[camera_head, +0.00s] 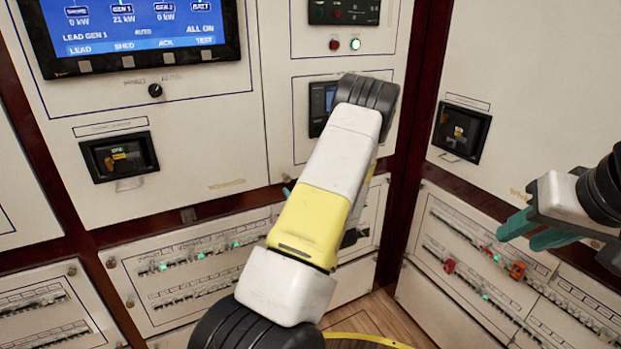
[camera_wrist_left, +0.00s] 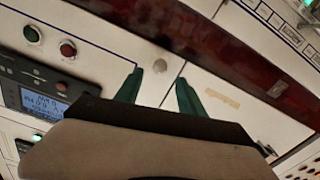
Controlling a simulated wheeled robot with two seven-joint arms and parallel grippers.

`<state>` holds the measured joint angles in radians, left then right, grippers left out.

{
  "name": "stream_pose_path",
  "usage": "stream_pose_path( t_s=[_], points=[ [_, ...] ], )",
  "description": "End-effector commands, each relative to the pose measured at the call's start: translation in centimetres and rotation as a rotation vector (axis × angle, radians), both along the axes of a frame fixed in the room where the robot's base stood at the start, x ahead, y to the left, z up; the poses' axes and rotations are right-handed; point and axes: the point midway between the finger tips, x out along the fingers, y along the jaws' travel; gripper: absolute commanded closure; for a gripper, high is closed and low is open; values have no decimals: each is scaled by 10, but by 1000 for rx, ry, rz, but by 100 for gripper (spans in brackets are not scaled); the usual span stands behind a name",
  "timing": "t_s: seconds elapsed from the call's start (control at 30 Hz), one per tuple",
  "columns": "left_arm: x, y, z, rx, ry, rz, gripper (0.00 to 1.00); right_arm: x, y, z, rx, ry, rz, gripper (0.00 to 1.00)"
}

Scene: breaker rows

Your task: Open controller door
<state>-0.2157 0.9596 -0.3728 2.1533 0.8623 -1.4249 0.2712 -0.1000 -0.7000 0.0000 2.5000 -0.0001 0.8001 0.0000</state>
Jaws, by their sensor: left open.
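The controller (camera_head: 322,105), a dark unit with a screen, sits in the white panel and is partly hidden behind my left arm in the head view. In the left wrist view the controller (camera_wrist_left: 48,103) shows its lit blue display at the lower left. My left gripper (camera_wrist_left: 159,76) is open and empty, its two teal fingers apart in front of the white panel. A small round grey fastener (camera_wrist_left: 160,66) lies between the fingertips in the picture; contact cannot be told. In the head view that gripper is mostly hidden by my arm. My right gripper (camera_head: 535,230) is at the right edge, clear of the panels.
A large screen (camera_head: 140,30) is at the upper left. Red and green buttons (camera_head: 345,44) sit above the controller. Breaker rows (camera_head: 205,255) run low, with more on the right wall (camera_head: 480,260). Dark red trim (camera_head: 415,120) divides the panels.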

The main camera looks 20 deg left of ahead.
Motion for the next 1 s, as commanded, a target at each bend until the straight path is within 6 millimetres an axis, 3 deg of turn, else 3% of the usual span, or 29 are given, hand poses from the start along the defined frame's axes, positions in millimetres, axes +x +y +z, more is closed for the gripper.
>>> stream_pose_path(
  t_s=[0.33,0.77,1.0],
  points=[
    [35,41,0,-2,0,1,53,0,0,0,0,0,0,64],
    [43,50,0,-2,2,-2,53,0,0,0,0,0,0,64],
    [43,50,0,-2,2,-2,100,0,0,0,0,0,0,64]
  ],
)
